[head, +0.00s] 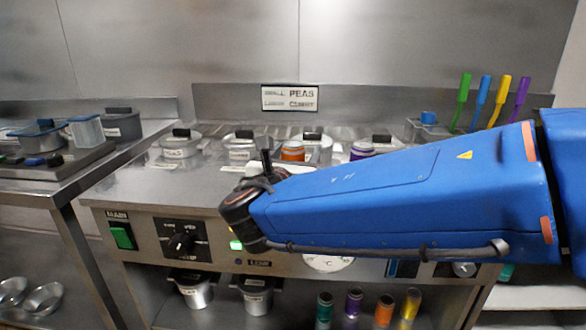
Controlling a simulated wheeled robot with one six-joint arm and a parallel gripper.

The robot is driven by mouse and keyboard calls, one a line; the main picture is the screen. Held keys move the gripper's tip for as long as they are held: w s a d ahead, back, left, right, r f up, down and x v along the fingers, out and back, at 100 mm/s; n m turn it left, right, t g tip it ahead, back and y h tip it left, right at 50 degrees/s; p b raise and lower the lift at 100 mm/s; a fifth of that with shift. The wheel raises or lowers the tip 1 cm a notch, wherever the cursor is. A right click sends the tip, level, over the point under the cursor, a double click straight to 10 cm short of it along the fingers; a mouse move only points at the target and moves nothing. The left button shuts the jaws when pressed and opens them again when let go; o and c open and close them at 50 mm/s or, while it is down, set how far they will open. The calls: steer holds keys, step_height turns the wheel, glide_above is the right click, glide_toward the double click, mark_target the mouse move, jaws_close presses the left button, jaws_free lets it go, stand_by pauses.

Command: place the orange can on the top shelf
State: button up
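An orange can (293,151) stands upright on the steel range top, just behind and right of my wrist; its lower part is hidden by the arm. A second orange can (384,310) stands on the lower shelf under the range. My gripper (266,163) is at the left end of my blue arm, over the front of the range top. Only small dark parts of it show, so its fingers and any grip are hidden. No shelf above the range top is in view.
Lidded pots (180,146) stand along the range top, with a purple can (361,150) to the right. Green, purple and yellow cans flank the lower orange can. Coloured-handled utensils (462,100) stand at the back right. The range top's left front is clear.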

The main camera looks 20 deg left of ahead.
steer(key=shift+w, duration=0.3)
steer(key=c, duration=1.5)
steer(key=shift+o, duration=0.2)
steer(key=shift+r, duration=0.1)
